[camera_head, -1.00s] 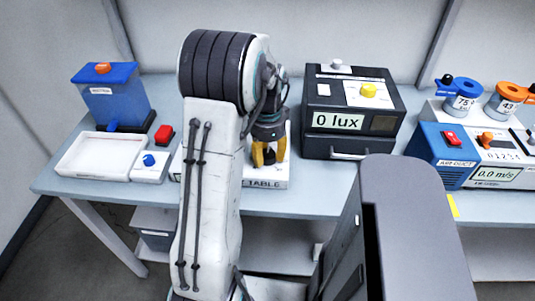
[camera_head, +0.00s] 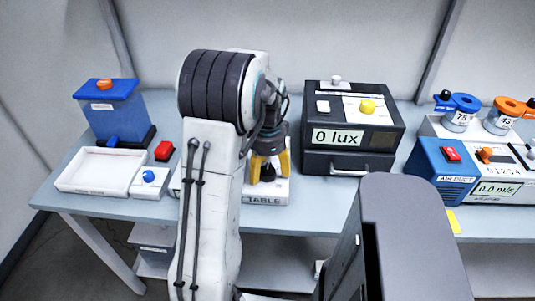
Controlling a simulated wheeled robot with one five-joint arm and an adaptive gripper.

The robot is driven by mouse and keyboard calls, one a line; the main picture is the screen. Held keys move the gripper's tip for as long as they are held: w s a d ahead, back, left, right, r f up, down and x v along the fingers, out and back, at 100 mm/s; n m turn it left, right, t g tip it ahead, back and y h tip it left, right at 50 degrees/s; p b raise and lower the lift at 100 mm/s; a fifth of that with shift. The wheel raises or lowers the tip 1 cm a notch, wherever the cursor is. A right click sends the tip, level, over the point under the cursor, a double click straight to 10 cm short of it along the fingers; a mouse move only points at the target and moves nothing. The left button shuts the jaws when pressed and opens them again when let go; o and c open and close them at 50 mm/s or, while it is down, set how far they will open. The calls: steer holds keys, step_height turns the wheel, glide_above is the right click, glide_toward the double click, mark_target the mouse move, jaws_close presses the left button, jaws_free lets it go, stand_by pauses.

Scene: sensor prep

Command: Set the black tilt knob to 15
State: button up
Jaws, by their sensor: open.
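A white device marked "TABLE" (camera_head: 264,200) stands on the bench, partly hidden behind my arm. A black knob (camera_head: 267,173) on it shows between the yellow fingers of my gripper (camera_head: 269,172). My gripper points down with its fingers apart on either side of the knob. I cannot tell whether the fingers touch it. The knob's scale and its setting are hidden by my gripper and arm.
A black "0 lux" box (camera_head: 350,137) stands close on the right. A white tray (camera_head: 101,171), a blue container (camera_head: 112,110) and a small box with a blue knob (camera_head: 150,182) are left. A blue air duct unit (camera_head: 441,172) is far right.

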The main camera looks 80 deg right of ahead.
step_height(320, 180, up, 11)
stand_by(0.5)
stand_by(0.8)
steer(key=n, duration=0.8)
glide_above(266, 174)
step_height(266, 174, down, 5)
steer(key=shift+r, duration=0.1)
steer(key=a+n, duration=0.1)
steer(key=w+a+n, duration=0.1)
steer(key=a, duration=0.1)
steer(key=w+a+f+n, duration=0.1)
steer(key=a, duration=0.1)
steer(key=shift+w+a+f, duration=0.1)
steer(key=w+a+r+n+t, duration=0.1)
steer(key=w+a+r+n, duration=0.1)
steer(key=w+a+n, duration=0.4)
steer(key=w+a+r+n+t, duration=0.1)
steer(key=w+a+n, duration=0.5)
steer(key=a, duration=1)
steer(key=w+a+r+n+t+p, duration=0.1)
steer(key=w+a+r+n, duration=0.1)
steer(key=w+a+n, duration=0.4)
steer(key=shift+w+a+r+n, duration=0.35)
steer(key=shift+a+n, duration=0.35)
steer(key=shift+a, duration=1.75)
